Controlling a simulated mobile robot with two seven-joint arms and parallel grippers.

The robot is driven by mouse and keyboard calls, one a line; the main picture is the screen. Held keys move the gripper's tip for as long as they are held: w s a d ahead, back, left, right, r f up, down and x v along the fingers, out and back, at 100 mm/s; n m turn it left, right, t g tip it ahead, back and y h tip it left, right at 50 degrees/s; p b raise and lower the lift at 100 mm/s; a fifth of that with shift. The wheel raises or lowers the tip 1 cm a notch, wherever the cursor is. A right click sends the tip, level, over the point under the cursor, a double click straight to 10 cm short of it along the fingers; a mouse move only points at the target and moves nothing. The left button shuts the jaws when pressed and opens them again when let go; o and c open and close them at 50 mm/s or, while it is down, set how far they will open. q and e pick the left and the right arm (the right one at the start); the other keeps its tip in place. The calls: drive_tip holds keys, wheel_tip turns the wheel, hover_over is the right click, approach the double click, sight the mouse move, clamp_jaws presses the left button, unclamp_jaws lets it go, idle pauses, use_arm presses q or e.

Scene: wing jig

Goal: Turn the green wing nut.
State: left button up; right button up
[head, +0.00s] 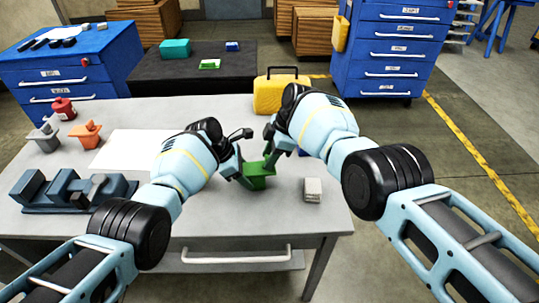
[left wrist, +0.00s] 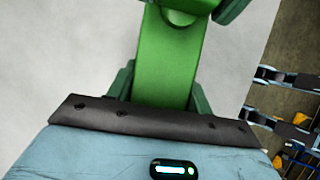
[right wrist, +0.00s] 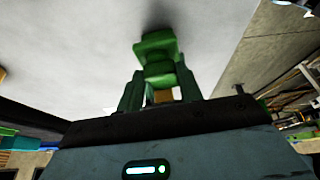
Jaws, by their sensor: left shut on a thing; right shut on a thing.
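The green wing nut (head: 267,162) stands on a green block (head: 259,183) near the table's front right. My left gripper (head: 238,171) is shut on the green block from the left. The left wrist view shows the block (left wrist: 165,65) between its dark green fingers. My right gripper (head: 270,150) is shut on the upper green part from above right. The right wrist view shows green pieces (right wrist: 158,58) at and beyond its fingers (right wrist: 160,92). The grippers hide much of the nut, so its exact turn angle cannot be told.
A pale block (head: 313,190) sits right of the green parts. A yellow case (head: 281,95) stands behind. Grey (head: 45,138), orange (head: 86,134) and red (head: 63,108) parts and a dark blue fixture (head: 70,190) are at left. A white sheet (head: 128,148) lies flat.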

drive_tip(key=shift+m, duration=0.4)
drive_tip(key=m+t, duration=0.2)
drive_tip(key=m, duration=0.3)
drive_tip(key=shift+s+a, duration=0.1)
drive_tip(key=shift+s, duration=0.05)
drive_tip(key=m+t+h, duration=0.1)
drive_tip(key=m, duration=0.2)
drive_tip(key=m+t, duration=0.1)
drive_tip(key=m, duration=0.1)
drive_tip(key=shift+s+a+m+h, duration=0.1)
drive_tip(key=shift+m+h, duration=0.3)
idle(0.4)
drive_tip(key=o, duration=1)
drive_tip(key=shift+r, duration=0.1)
